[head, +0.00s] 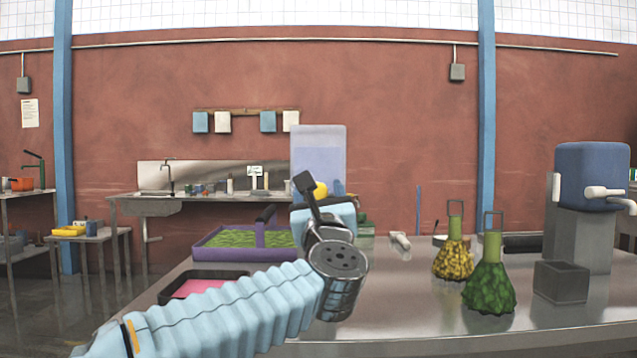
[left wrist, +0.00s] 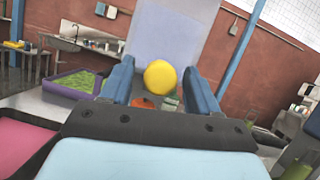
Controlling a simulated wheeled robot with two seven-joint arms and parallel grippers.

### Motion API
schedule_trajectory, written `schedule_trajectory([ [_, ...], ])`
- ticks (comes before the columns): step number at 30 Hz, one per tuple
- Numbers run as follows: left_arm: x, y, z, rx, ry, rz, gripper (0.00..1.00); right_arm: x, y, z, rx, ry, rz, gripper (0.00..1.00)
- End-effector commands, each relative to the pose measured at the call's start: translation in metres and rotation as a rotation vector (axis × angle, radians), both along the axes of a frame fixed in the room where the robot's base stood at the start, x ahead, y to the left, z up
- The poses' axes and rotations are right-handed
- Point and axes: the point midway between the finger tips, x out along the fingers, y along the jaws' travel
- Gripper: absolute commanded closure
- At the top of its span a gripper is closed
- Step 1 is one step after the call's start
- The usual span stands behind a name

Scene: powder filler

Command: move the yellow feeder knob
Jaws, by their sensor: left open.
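The yellow feeder knob (head: 320,190) shows in the head view on the front of a pale blue-grey upright panel (head: 318,150), partly hidden behind my left gripper. It is a round yellow ball in the left wrist view (left wrist: 160,77), in front of the panel (left wrist: 168,35). My left gripper (left wrist: 160,80) is open, with one blue finger on each side of the knob in that view. I cannot tell whether the knob is fully between the fingertips or beyond them; no contact shows. My left gripper (head: 309,186) is raised above the table in the head view. My right gripper is not in view.
A purple tray (head: 212,252) with green contents and a dark tray (head: 168,295) with a pink inside lie left of my arm. A yellow flask (head: 453,262), a green flask (head: 489,288), a grey box (head: 562,283) and a blue-topped machine (head: 590,178) stand right.

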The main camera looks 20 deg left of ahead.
Motion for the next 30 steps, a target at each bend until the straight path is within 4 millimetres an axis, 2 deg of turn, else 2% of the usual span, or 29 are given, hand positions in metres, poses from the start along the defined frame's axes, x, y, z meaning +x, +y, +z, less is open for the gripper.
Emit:
schedule_trajectory([
  [4,0.0084,0.0033,0.0035,0.000,0.001,0.001,0.39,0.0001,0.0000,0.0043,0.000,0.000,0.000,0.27],
  [12,0.0092,0.0036,0.0032,0.001,0.000,0.000,0.39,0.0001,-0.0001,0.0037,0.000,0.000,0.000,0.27],
  [24,0.0089,0.0034,0.0033,0.001,0.000,0.000,1.00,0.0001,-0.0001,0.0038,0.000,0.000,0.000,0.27],
  [30,0.0068,0.0027,0.0021,0.000,-0.001,0.000,1.00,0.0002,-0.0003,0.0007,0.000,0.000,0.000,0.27],
])
